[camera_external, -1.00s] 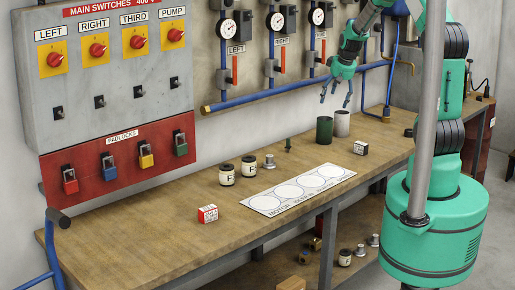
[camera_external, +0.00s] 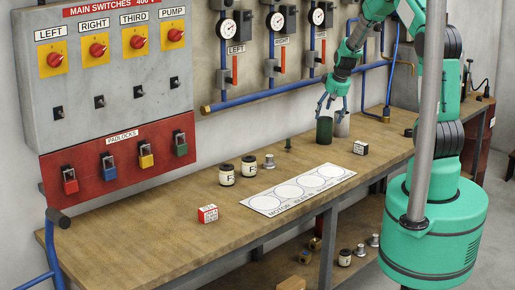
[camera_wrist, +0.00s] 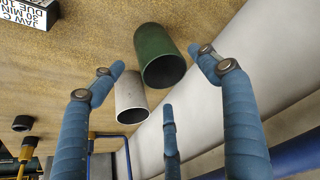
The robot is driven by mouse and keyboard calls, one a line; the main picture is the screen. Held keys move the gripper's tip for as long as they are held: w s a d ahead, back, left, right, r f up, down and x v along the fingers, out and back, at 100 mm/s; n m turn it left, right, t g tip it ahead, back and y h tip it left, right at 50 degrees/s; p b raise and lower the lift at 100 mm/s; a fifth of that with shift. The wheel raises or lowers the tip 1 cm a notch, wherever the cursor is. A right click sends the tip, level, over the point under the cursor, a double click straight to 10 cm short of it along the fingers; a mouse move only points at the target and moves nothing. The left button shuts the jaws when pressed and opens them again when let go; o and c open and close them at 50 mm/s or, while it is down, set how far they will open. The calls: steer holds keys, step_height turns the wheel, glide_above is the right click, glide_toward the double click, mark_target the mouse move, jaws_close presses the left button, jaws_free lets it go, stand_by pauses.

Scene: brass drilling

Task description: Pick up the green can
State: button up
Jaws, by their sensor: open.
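The green can (camera_external: 324,131) stands upright on the workbench, toward its back edge near the wall; it also shows in the wrist view (camera_wrist: 160,52), top middle, with its open mouth facing the camera. My gripper (camera_external: 334,110) is open and empty just above the green can. In the wrist view its blue fingers (camera_wrist: 165,85) are spread, with the green can lying between the tips of the two upper fingers and apart from them. A white-grey can (camera_wrist: 131,99) stands right beside the green one; in the external view (camera_external: 342,126) my fingers partly cover it.
A small labelled box (camera_external: 361,148) stands right of the cans. A white sheet with circles (camera_external: 298,190) lies in front. Two labelled jars (camera_external: 227,174) stand to the left. A blue pipe (camera_external: 270,98) runs along the wall behind the cans.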

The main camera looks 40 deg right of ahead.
mark_target(325, 119)
steer(key=shift+b+x, duration=0.45)
steer(key=shift+x, duration=2.15)
steer(key=shift+w+a, duration=0.1)
steer(key=shift+w, duration=0.05)
steer(key=c, duration=1.5)
steer(key=shift+r, duration=0.15)
steer(key=shift+r, duration=0.4)
steer(key=s+a+r, duration=0.1)
steer(key=s+a, duration=0.1)
steer(key=s, duration=0.2)
steer(key=s+a+r+p, duration=0.1)
steer(key=s+a, duration=0.1)
steer(key=s, duration=0.3)
steer(key=s+a+r, duration=0.2)
steer(key=s, duration=0.3)
steer(key=shift+s+a+p, duration=0.25)
steer(key=shift+a+p, duration=0.05)
steer(key=shift+a, duration=0.05)
